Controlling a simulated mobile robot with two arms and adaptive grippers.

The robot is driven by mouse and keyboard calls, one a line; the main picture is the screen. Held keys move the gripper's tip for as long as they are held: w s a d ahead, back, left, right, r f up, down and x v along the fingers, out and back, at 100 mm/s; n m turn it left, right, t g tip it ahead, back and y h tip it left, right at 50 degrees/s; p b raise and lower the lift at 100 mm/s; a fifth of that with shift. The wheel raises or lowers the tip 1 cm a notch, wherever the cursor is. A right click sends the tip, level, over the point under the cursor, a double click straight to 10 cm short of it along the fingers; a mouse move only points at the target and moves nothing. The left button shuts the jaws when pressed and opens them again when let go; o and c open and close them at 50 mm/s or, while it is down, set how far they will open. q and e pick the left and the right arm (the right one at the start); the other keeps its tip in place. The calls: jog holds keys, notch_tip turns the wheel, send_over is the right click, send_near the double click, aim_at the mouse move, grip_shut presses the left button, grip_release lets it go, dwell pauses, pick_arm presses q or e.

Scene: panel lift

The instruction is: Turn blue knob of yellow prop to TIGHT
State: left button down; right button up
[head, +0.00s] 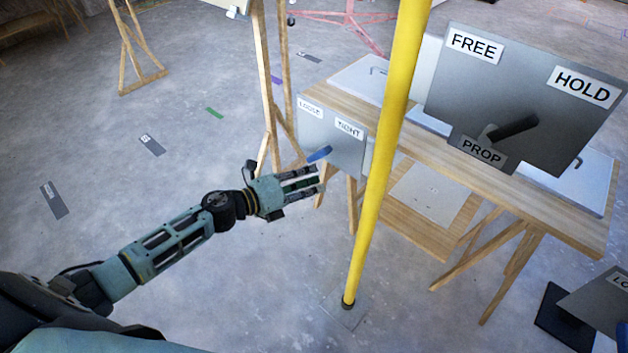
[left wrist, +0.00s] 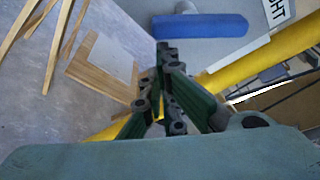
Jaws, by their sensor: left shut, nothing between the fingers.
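The yellow prop (head: 380,190) is a long pole that rises from a small floor plate. Beside it a grey panel (head: 332,143) carries the labels LOOSE on the left and TIGHT (head: 349,127) on the right. The blue knob (head: 319,154) is a bar low on that panel, below the labels. My left gripper (head: 316,181) is shut and empty, just below the knob and apart from it. In the left wrist view the fingertips (left wrist: 166,57) lie close below the blue bar (left wrist: 200,25), with part of TIGHT (left wrist: 277,8) at upper right. My right gripper is out of view.
A wooden table (head: 560,219) stands right of the prop. Over it is a grey board (head: 520,90) marked FREE, HOLD and PROP, with a black lever (head: 514,127). Wooden trestle legs (head: 268,90) stand behind my left gripper. The floor at left is mostly clear.

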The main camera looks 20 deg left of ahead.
pick_arm(q)
jog(key=shift+w+a+m+y, duration=0.1)
jog(key=shift+a+m+y, duration=0.2)
jog(key=shift+m, duration=0.2)
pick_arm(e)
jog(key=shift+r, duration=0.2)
pick_arm(q)
jog(key=shift+f, duration=0.1)
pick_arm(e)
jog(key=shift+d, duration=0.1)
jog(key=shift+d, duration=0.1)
